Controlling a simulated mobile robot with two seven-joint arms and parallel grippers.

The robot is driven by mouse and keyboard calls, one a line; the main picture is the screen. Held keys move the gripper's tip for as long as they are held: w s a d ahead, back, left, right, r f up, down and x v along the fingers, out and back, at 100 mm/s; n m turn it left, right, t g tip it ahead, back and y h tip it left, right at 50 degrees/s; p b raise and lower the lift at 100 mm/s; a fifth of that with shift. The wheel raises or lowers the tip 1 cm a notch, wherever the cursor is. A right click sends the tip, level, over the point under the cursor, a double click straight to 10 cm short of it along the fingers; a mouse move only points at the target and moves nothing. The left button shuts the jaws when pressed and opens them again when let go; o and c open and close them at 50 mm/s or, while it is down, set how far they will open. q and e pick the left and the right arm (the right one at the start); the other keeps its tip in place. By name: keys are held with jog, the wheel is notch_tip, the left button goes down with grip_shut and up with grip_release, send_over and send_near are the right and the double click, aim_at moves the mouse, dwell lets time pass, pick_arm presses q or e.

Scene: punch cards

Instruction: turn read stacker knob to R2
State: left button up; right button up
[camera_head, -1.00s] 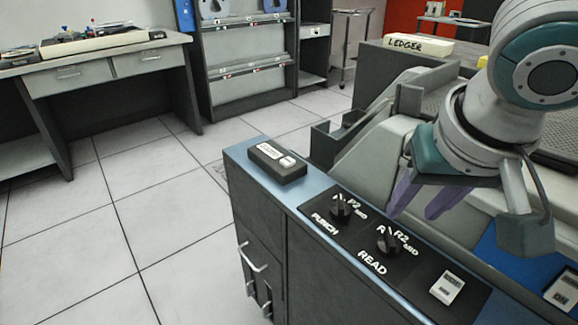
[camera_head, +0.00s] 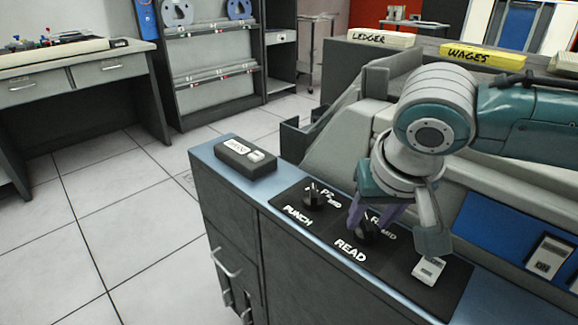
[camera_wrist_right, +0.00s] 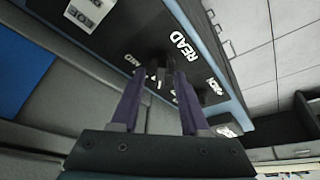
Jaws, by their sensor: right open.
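The read stacker knob (camera_head: 366,234) is a small black knob on the black panel above the white word READ. Its R2 and MID labels are partly covered by my right gripper (camera_head: 369,222), and its pointer direction cannot be told. The gripper's purple fingers are open and point down, one on each side of the knob. In the right wrist view, the knob (camera_wrist_right: 156,66) shows between the tips of the open right gripper (camera_wrist_right: 158,78). I cannot tell whether the fingers touch it. My left gripper is not in view.
The punch knob (camera_head: 314,196) is just left of the read knob. A white switch (camera_head: 428,270) is to its right, below my wrist. Ledger (camera_head: 381,39) and wages (camera_head: 483,57) boxes stand behind.

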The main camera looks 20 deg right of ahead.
grip_shut()
dwell(0.5)
jog(key=shift+r+m+p, duration=0.2)
jog(key=shift+m+p, duration=0.2)
jog(key=shift+p, duration=0.5)
jog(key=m+p, duration=0.2)
jog(key=shift+a+g+h+p, duration=0.2)
jog(key=shift+g+h+p, duration=0.1)
jog(key=shift+h+p, duration=0.1)
jog(key=m+p, duration=0.1)
jog(key=m, duration=0.1)
jog(key=shift+w+f+m+g+h, duration=0.1)
jog(key=shift+m+g+h, duration=0.2)
jog(key=shift+g+h, duration=0.1)
jog(key=shift+a+f+m+g, duration=0.1)
jog(key=shift+m+g, duration=0.2)
jog(key=shift+m, duration=0.7)
jog(key=shift+w+m+h, duration=0.1)
jog(key=shift+m+h, duration=0.2)
jog(key=shift+m, duration=0.3)
jog(key=shift+m+g, duration=0.3)
